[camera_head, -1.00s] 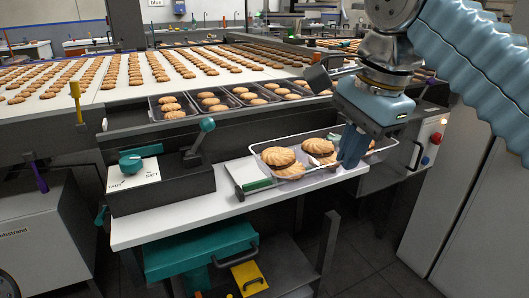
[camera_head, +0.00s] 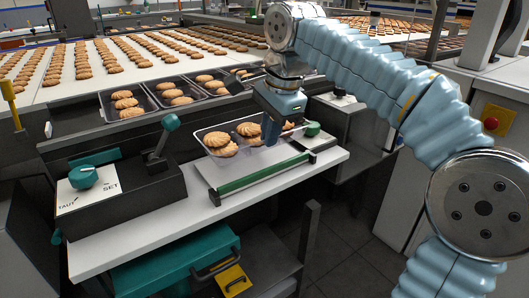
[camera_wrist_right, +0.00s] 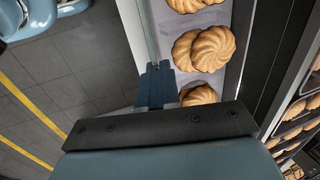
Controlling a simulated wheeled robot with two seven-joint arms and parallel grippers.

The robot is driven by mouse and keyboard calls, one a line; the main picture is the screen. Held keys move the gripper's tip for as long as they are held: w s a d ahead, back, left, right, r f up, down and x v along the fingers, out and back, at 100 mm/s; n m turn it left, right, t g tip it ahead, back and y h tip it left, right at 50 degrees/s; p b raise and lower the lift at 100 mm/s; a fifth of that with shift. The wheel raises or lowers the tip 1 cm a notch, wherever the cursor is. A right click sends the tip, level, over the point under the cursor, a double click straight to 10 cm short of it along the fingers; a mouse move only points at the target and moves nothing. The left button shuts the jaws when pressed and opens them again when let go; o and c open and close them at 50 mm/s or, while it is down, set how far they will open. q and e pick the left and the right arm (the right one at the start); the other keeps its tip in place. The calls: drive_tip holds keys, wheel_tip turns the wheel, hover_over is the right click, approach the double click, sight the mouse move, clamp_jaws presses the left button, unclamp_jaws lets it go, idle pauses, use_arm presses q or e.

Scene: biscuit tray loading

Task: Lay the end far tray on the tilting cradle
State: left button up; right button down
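The metal tray (camera_head: 228,155) with several round biscuits is on or just above the far part of the cradle; contact underneath cannot be told. The cradle, with its green front bar (camera_head: 262,173), lies on the white bench, and the bar shows clear in front of the tray. My right gripper (camera_head: 269,136) is at the tray's near wall, right of its middle. In the right wrist view its blue fingers (camera_wrist_right: 156,88) look closed on the tray's rim (camera_wrist_right: 150,35), with biscuits (camera_wrist_right: 203,50) beside them. The gripper hides part of the tray. My left gripper is out of view.
A dark control box with a teal-knobbed lever (camera_head: 161,143) and a teal dial (camera_head: 84,177) stands left of the tray. More biscuit trays (camera_head: 172,95) line the conveyor edge behind. The white bench front (camera_head: 215,215) is clear.

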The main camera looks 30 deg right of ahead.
sight(265, 151)
drive_tip(key=shift+w+f, duration=0.45)
drive_tip(key=shift+f, duration=0.2)
drive_tip(key=shift+w+f, duration=0.85)
drive_tip(key=shift+f, duration=0.15)
drive_tip(key=shift+s+f+b, duration=0.1)
drive_tip(key=shift+f+b, duration=0.3)
drive_tip(key=shift+f, duration=0.95)
drive_tip(key=shift+f, duration=0.15)
drive_tip(key=c, duration=1.4)
unclamp_jaws()
drive_tip(key=shift+o, duration=0.2)
